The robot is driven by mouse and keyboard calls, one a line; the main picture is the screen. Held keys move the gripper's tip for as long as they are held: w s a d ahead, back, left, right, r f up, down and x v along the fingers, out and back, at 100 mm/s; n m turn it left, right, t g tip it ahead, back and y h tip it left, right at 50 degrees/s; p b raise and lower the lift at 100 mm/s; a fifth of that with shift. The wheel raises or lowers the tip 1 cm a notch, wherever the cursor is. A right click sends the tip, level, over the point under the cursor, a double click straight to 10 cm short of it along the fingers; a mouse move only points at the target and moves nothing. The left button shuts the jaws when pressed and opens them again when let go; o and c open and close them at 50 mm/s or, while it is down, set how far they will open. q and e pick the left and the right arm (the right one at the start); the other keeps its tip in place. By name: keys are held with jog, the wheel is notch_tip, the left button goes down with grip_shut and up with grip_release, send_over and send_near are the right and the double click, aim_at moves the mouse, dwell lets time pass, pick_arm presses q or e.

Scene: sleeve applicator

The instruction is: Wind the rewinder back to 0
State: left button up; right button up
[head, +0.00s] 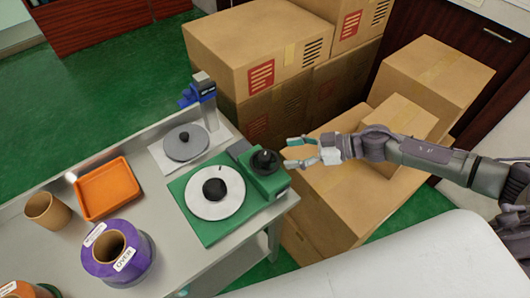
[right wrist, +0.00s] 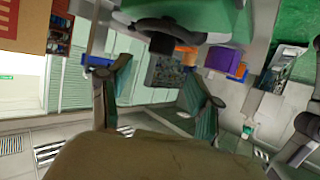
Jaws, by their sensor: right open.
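The rewinder is a green unit (head: 207,229) on the grey table. It carries a white disc (head: 232,204) with a black hub. A green box with a round black knob (head: 264,161) stands at its right back side. No number or scale can be read on it. My right gripper (head: 296,152) is just right of the knob, pointing left towards it. Its fingers are apart with nothing between them, and it looks clear of the knob. The open fingers also show in the right wrist view (right wrist: 158,80). My left gripper is not in view.
A grey disc stand (head: 184,143) with a blue-topped post is behind the rewinder. An orange tray (head: 108,190), a brown cup (head: 46,210) and a purple roll (head: 118,254) are on the table's left. Cardboard boxes (head: 325,190) are stacked beside and below my right arm.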

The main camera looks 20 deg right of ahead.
aim_at(265, 155)
jog(key=p+x, duration=0.1)
jog(key=x, duration=0.7)
jog(key=shift+w+a, duration=0.1)
jog(key=shift+a, duration=0.15)
jog(key=c, duration=1.2)
jog(key=shift+o, duration=0.2)
jog(key=shift+n+g, duration=0.4)
jog(key=shift+n, duration=0.1)
jog(key=shift+w+f+n+g+y+b, duration=0.15)
jog(key=shift+n+g+y+b, duration=0.55)
jog(key=shift+n+g+b, duration=0.4)
jog(key=n+g+b, duration=0.4)
jog(key=g+b, duration=0.1)
jog(key=shift+f+g, duration=0.1)
jog(key=shift+g, duration=0.2)
jog(key=shift+r+n+g+h+b, duration=0.2)
jog(key=shift+n+g+h+b, duration=0.2)
jog(key=shift+n+g+b, duration=0.9)
